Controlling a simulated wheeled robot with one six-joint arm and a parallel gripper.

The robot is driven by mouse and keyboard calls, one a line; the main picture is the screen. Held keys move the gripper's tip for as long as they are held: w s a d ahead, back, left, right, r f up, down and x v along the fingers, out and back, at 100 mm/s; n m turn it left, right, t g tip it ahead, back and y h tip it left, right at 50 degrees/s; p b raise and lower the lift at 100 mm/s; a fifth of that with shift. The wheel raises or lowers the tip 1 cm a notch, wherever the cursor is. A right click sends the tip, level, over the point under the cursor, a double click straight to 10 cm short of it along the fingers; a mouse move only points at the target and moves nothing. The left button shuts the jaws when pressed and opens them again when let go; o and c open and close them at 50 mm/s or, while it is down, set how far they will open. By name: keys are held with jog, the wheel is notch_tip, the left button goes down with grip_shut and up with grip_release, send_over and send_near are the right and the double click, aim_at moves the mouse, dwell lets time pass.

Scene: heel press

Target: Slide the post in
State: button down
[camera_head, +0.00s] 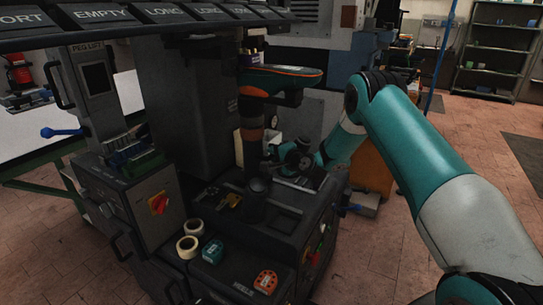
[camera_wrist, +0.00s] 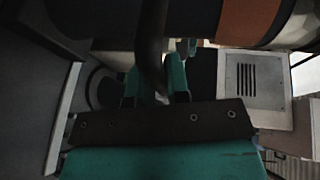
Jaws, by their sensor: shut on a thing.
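The dark upright post (camera_head: 254,160) with an orange-brown band stands on the press bed. A teal and orange shoe-shaped piece (camera_head: 280,78) sits at its top. My gripper (camera_head: 294,158) is just right of the post, partly lost in dark parts. In the wrist view, the two teal fingers of my gripper (camera_wrist: 155,82) close on a dark curved bar (camera_wrist: 151,45). The bar's join to the post is hidden. The post's banded part (camera_wrist: 248,18) crosses the top of that view.
The press bed (camera_head: 285,222) has tape rolls (camera_head: 188,246), a teal box (camera_head: 212,251) and an orange box (camera_head: 265,281) at its front. A red switch (camera_head: 158,202) is on the left cabinet. Labelled bins (camera_head: 170,14) overhang the top left. Open floor lies at right.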

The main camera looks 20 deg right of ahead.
jog(key=shift+w+a+r, duration=0.1)
jog(key=shift+r, duration=0.05)
jog(key=c, duration=1.1)
grip_release()
jog(key=shift+w+a, duration=0.1)
jog(key=shift+a, duration=0.05)
jog(key=shift+d, duration=0.2)
jog(key=shift+s, duration=0.3)
jog(key=b+v, duration=0.4)
jog(key=v, duration=1.3)
jog(key=shift+w, duration=0.1)
jog(key=shift+a, duration=0.15)
